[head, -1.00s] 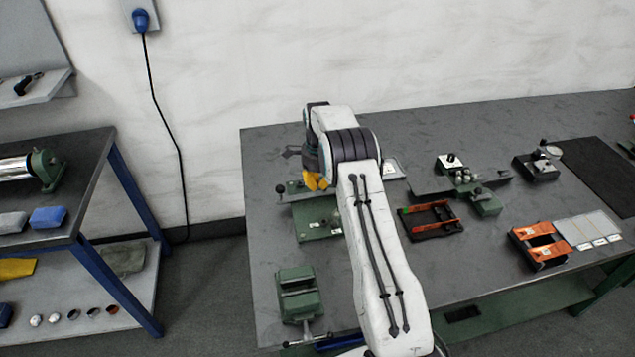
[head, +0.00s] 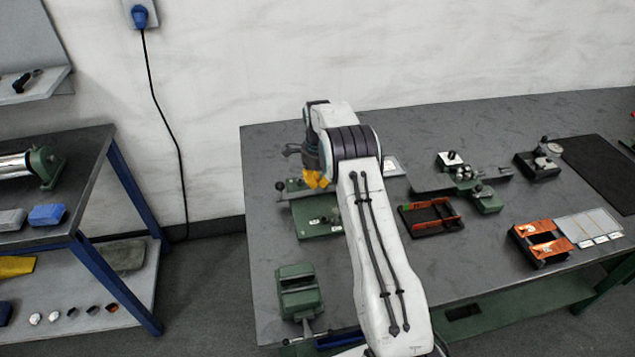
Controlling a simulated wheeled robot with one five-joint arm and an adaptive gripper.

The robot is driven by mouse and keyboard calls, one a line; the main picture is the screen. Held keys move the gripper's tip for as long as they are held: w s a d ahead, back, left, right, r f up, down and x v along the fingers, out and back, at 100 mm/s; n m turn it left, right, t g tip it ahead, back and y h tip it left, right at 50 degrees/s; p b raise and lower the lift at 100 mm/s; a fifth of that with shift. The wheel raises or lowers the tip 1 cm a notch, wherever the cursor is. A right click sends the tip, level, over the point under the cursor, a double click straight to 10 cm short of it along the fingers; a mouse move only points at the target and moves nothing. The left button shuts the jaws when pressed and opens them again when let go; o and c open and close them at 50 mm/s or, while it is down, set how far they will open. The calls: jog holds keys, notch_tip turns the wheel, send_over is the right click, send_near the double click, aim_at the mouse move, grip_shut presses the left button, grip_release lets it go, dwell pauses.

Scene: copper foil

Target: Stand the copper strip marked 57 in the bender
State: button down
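My gripper (head: 317,181), with yellow fingertips, points down over the back of a green-based fixture (head: 318,222) with a dark lever at its left. The arm partly hides this fixture, and I cannot tell whether it is the bender. Whether the fingers are open, shut or holding something is too small to see. Orange copper strips (head: 541,229) lie across a dark holder at the right. A black tray (head: 432,229) in the middle has orange-red edges along its sides. No number 57 can be read on any strip.
A green vise (head: 298,291) stands at the table's front left. Another green-based tool (head: 487,203) and a dark dial gauge stand (head: 537,167) are at the back right. A pale labelled sheet (head: 588,229) lies right of the strip holder. The table's back left is clear.

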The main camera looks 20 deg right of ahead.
jog(key=shift+f+b, duration=0.3)
jog(key=shift+b, duration=0.15)
jog(key=shift+b, duration=0.35)
dwell(1.6)
jog(key=shift+f+b, duration=0.55)
jog(key=shift+f, duration=0.25)
dwell(1.3)
jog(key=c, duration=1.7)
grip_release()
jog(key=shift+c, duration=0.2)
jog(key=shift+r, duration=0.15)
jog(key=shift+r+p, duration=0.95)
jog(key=shift+r, duration=0.4)
